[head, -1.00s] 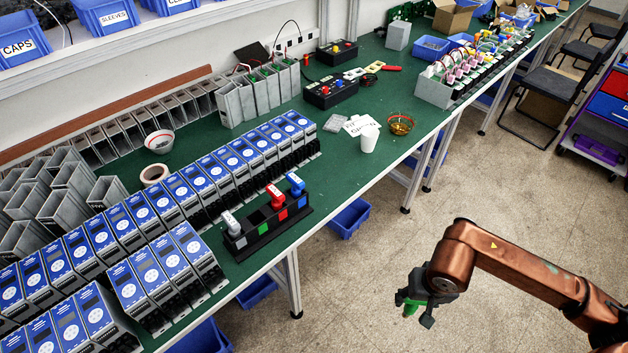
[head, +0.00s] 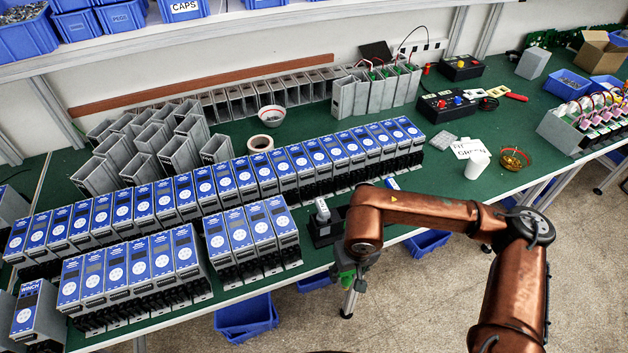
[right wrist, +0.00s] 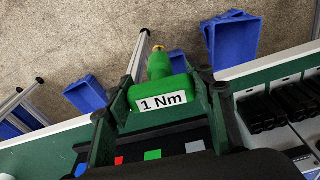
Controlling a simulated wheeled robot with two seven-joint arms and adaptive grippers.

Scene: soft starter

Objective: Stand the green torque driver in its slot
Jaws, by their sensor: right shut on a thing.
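The green torque driver (right wrist: 160,95), labelled "1 Nm", is held between the two fingers of my right gripper (right wrist: 170,72), its narrow tip pointing away from the wrist camera. In the head view my right gripper (head: 350,274) hangs just off the bench's front edge, close to the black rack (head: 322,236). My arm hides most of the rack. A grey-white driver (head: 321,210) stands at its left end. The right wrist view shows the rack's blue, red, green (right wrist: 153,155) and grey (right wrist: 195,147) squares below the held driver. My left gripper is not in view.
Rows of blue-fronted starter units (head: 258,236) stand left of and behind the rack. A white cup (head: 477,166) and an amber bowl (head: 514,160) stand to the right. Blue bins (head: 246,315) sit below the bench. The floor in front is open.

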